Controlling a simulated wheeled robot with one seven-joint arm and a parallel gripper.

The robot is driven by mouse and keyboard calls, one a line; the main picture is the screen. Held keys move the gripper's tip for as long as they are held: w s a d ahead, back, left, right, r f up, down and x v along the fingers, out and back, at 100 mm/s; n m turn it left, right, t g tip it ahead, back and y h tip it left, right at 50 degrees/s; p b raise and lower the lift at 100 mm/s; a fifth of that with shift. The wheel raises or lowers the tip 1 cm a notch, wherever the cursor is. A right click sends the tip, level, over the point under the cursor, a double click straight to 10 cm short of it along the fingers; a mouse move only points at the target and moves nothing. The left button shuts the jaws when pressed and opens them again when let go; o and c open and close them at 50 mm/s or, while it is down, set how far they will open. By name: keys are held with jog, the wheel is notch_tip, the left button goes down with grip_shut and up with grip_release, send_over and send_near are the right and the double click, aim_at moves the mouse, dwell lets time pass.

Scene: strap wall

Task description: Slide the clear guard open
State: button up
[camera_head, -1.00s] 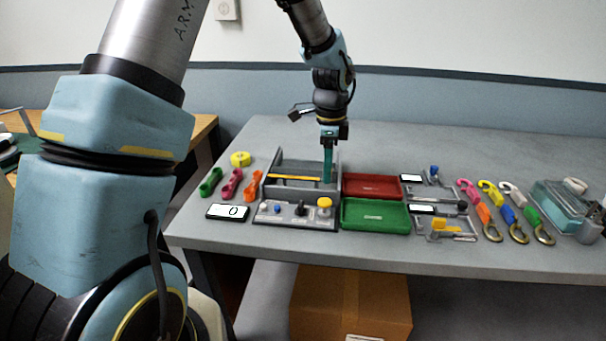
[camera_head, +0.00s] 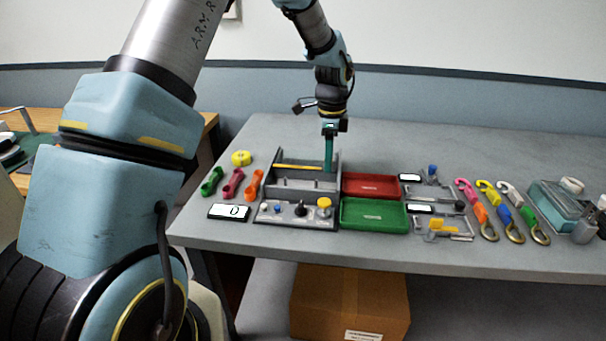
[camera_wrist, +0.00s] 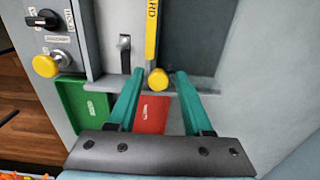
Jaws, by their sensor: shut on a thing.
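The clear guard's yellow edge strip (camera_head: 298,167) lies across the grey fixture (camera_head: 268,188), near its back. In the wrist view the strip (camera_wrist: 152,30) bears lettering ending in "ARD", with a round yellow knob (camera_wrist: 158,78) at its end. The clear pane itself is hard to make out. My gripper (camera_head: 328,172) points down at the right end of the strip. In the wrist view its two green fingers (camera_wrist: 158,76) stand on either side of the yellow knob, shut on it. The exact contact is hard to see.
A control panel with knobs (camera_head: 297,214) fronts the fixture. A red tray (camera_head: 370,185) and a green tray (camera_head: 374,215) stand close on the right. Table behind the fixture is clear.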

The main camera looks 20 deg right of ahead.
jog(key=shift+w+f, duration=0.35)
jog(key=shift+f, duration=0.15)
dwell(0.3)
jog(key=o, duration=0.6)
jog(key=shift+c, duration=0.2)
jog(key=shift+w+d+r+p, duration=0.1)
jog(key=shift+w+r+p, duration=0.1)
jog(key=shift+r+p, duration=0.8)
jog(key=shift+d+r+p, duration=0.1)
jog(key=shift+r+p, duration=1.55)
jog(key=shift+r, duration=0.65)
